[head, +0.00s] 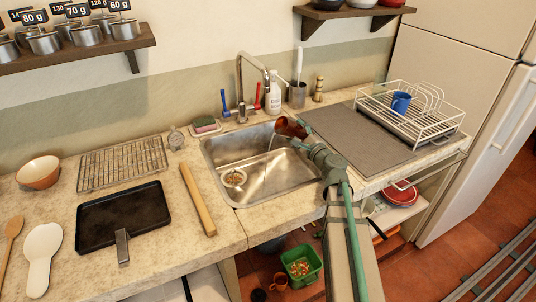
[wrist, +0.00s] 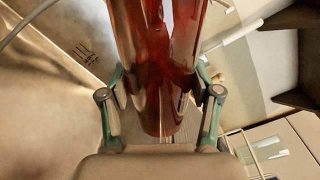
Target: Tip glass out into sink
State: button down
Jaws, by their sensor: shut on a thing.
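The glass (head: 288,127), reddish-brown, is in my gripper (head: 302,142) over the back right part of the sink (head: 250,178). How much liquid is left inside cannot be told.
The tap (head: 240,75) stands behind the sink, with a soap bottle (head: 273,95) near it. A grey mat (head: 345,140) and a white dish rack (head: 425,125) with a blue mug (head: 401,103) are to the right. A rolling pin (head: 197,199) lies left of the sink.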

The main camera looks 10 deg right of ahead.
jog(key=shift+f+n+b, duration=0.25)
jog(key=shift+n+b, duration=0.8)
jog(key=shift+n, duration=0.55)
dwell(1.8)
jog(key=shift+s+a+f+n+b, duration=0.2)
jog(key=shift+a+n+b, duration=0.25)
jog(key=shift+a+n, duration=0.4)
dwell(1.3)
jog(key=shift+a+r+n+b, duration=0.15)
jog(key=shift+r+n+b, duration=0.55)
jog(key=shift+n+b, duration=0.4)
dwell(1.3)
